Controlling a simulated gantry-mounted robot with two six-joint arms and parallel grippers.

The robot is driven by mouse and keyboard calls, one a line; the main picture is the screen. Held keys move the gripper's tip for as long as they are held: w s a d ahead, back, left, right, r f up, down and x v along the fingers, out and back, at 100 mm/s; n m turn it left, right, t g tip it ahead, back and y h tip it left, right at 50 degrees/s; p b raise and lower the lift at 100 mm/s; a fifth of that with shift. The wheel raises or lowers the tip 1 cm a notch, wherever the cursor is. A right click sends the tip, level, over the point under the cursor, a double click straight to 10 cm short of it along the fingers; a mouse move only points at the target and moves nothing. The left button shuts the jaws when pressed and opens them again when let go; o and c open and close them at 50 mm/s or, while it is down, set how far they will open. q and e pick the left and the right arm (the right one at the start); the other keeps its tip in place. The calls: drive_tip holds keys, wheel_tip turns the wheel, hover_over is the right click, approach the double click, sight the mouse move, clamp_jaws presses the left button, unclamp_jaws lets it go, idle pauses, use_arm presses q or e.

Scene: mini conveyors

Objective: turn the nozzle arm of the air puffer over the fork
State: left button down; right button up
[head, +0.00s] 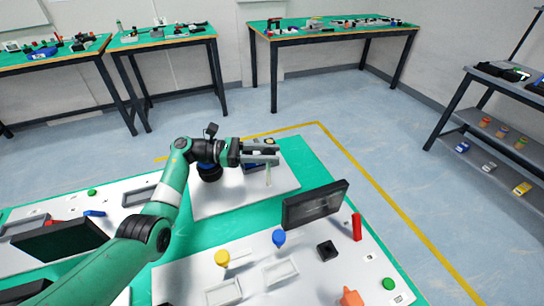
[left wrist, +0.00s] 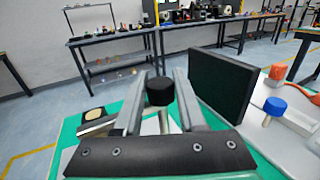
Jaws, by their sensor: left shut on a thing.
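My left gripper (head: 264,152) is above the white board at the back of the green table. In the left wrist view, my left gripper (left wrist: 158,92) has its fingers on either side of a black knob (left wrist: 160,91) on a pale stem. It is shut on this knob, which seems to be on the air puffer's nozzle arm. In the head view a pale thin rod (head: 268,177) hangs below the fingers. The puffer's body is mostly hidden by my gripper and wrist. I cannot make out the fork clearly. My right gripper is not in view.
A dark upright panel (head: 315,205) stands to the right of the white board; it also shows in the left wrist view (left wrist: 220,84). A blue knob (head: 279,237), yellow knob (head: 222,258), black block (head: 326,250) and red block (head: 357,227) stand nearer. Green mat between boards is bare.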

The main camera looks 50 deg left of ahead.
use_arm(q)
drive_tip(key=c, duration=0.5)
unclamp_jaws()
drive_tip(key=v, duration=1.1)
drive_tip(key=shift+s+a+p, duration=0.2)
drive_tip(key=shift+p, duration=0.25)
drive_tip(key=shift+r, duration=0.1)
